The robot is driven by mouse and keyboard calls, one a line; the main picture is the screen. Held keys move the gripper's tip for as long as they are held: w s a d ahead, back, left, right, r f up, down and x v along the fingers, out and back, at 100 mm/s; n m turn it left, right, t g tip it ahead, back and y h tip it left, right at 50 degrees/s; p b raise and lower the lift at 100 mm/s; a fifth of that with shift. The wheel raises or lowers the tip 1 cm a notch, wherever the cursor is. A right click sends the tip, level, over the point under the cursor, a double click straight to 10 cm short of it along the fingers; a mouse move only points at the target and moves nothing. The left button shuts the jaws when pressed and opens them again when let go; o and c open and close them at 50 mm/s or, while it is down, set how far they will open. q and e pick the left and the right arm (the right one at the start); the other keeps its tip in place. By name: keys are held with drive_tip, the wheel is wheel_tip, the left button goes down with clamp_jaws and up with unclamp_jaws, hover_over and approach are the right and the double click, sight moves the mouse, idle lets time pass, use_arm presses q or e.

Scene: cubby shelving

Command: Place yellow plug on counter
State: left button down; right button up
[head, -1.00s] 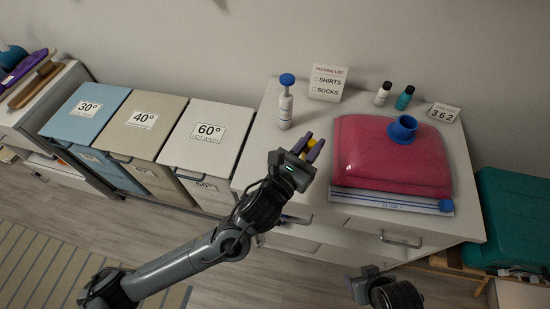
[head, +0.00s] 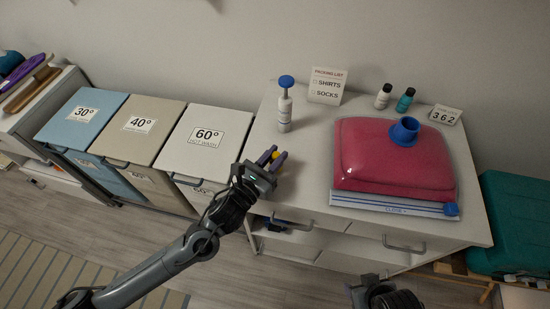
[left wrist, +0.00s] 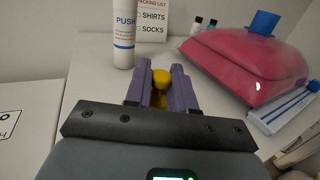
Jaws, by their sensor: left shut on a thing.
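My left gripper (head: 275,155) has purple fingers and is shut on the yellow plug (left wrist: 161,77), which shows between the fingertips in the left wrist view. In the head view the gripper is over the front left part of the white counter (head: 306,160). Whether the plug touches the counter top is unclear. My right gripper (head: 368,284) is at the bottom of the head view, below the counter's front, and its fingers cannot be made out.
On the counter stand a pump bottle (head: 285,108), a packing list sign (head: 326,86), two small bottles, a number card (head: 445,114) and a pink bag (head: 390,165) with a blue valve (head: 403,132). Labelled bins (head: 205,140) stand left. The counter's front left is clear.

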use_arm(q)
drive_tip(key=shift+f, duration=0.25)
drive_tip(key=shift+f, duration=0.1)
drive_tip(key=c, duration=1)
unclamp_jaws()
drive_tip(key=shift+o, duration=0.2)
drive_tip(key=shift+r, duration=0.2)
drive_tip(key=p+v, duration=0.1)
drive_tip(key=v, duration=1.1)
drive_tip(key=shift+p, duration=0.35)
drive_tip(key=shift+f, duration=0.1)
